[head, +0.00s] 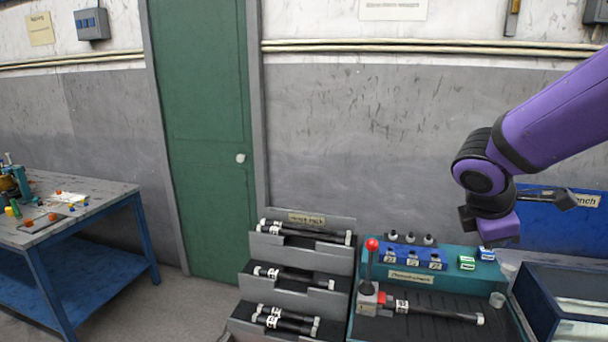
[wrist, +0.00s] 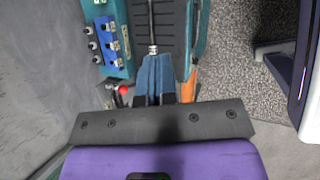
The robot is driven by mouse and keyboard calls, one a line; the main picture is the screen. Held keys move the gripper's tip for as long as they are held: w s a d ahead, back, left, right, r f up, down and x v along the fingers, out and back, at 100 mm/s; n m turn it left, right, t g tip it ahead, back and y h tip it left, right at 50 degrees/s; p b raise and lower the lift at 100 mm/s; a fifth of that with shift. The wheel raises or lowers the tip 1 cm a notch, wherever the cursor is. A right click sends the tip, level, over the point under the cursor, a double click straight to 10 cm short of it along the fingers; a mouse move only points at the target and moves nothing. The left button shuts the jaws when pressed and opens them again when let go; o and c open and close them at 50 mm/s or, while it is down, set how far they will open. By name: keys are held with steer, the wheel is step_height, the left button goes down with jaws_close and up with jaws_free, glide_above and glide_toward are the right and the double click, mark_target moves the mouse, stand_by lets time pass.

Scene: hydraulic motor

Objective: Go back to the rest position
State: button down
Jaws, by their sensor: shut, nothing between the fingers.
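My gripper shows in the wrist view (wrist: 154,66), with its blue fingers together and nothing between them. Its fingertips overlap the dark ribbed mat of a teal bench station in that view. In the head view my purple arm comes in from the right, and its end hangs above the right part of the teal station (head: 410,276). The fingers are hard to make out there. A dark rod with a white label (head: 435,312) lies on the station's mat, below and left of my arm's end; it also shows in the wrist view (wrist: 152,28).
A red-knobbed lever (head: 371,245) stands upright at the station's left. A blue block with sockets (head: 413,259) sits at its back. A grey stepped rack (head: 263,250) holds several dark rods. A dark blue bin (head: 560,285) stands right. A blue table (head: 100,205) is far left.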

steer(key=s+a+r+m+t+y, duration=0.1)
steer(key=s+r+m+y, duration=0.1)
steer(key=s+r+m, duration=0.2)
steer(key=s+a+r+m+t+y, duration=0.1)
steer(key=s+r+m+y, duration=0.2)
steer(key=s+m, duration=0.8)
steer(key=shift+s+a+r, duration=0.4)
steer(key=shift+r, duration=0.6)
